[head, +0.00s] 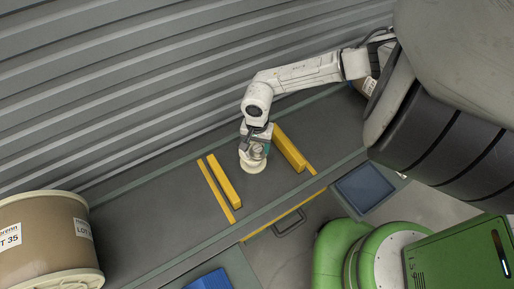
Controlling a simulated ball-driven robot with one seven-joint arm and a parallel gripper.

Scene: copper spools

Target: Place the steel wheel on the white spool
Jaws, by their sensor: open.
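My gripper (254,158) points down over the dark grey bench top, between two yellow bars. It is open. A small cream-white round piece, likely the white spool (252,167), shows directly beneath it. Its upper part is covered by my gripper, and I cannot tell whether they touch. A greyish metallic shape shows at the fingers. It is too small and covered to tell whether it is the steel wheel or part of my gripper. No other steel wheel is visible.
Yellow bars stand left (224,181) and right (289,148) of my gripper. A large tan spool (45,245) with white labels fills the lower left. A blue tray (362,188) lies right, a blue object (210,280) at the bottom. A ribbed grey wall (120,80) stands behind.

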